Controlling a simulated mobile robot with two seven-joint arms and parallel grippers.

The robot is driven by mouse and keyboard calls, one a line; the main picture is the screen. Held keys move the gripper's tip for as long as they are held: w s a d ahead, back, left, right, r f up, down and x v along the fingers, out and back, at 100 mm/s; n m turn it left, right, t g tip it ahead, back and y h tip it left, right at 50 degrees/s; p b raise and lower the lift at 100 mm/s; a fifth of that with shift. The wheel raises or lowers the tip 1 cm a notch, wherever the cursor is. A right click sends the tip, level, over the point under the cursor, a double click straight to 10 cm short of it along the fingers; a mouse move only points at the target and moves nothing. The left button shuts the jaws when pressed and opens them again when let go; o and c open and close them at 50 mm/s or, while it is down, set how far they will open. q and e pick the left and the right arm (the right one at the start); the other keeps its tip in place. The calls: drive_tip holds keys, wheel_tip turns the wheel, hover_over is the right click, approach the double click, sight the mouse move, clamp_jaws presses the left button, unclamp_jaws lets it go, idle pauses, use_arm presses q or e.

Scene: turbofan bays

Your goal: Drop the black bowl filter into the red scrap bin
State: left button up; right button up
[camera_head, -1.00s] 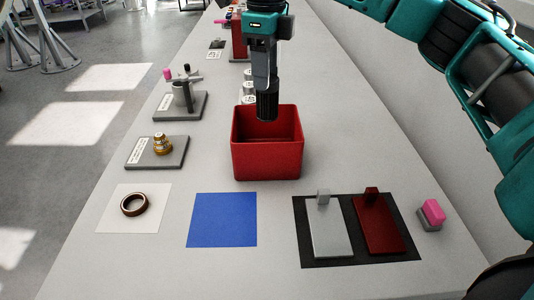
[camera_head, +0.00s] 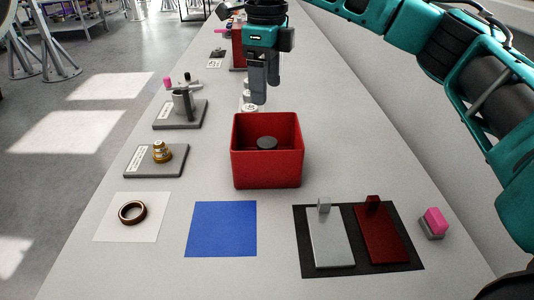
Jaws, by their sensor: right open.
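The red scrap bin (camera_head: 267,170) stands on the long grey bench, in the middle of the head view. The black bowl filter (camera_head: 267,143) is inside the bin; only its dark grey round top shows, and its lower part is hidden by the bin's front wall. My right gripper (camera_head: 259,98) is open and empty, pointing down above and just behind the bin's far rim, apart from the filter. My left gripper is not in the view.
In front of the bin lie a blue mat (camera_head: 222,229), a white sheet with a brown ring (camera_head: 132,213), and a black mat with a grey and a dark red plate (camera_head: 381,234). A pink-topped block (camera_head: 436,221) sits at right. Fixtures (camera_head: 180,113) stand at left.

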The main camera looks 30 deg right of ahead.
wheel_tip(320, 180, up, 13)
drive_tip(key=p, duration=0.2)
drive_tip(key=shift+f, duration=0.15)
idle(0.4)
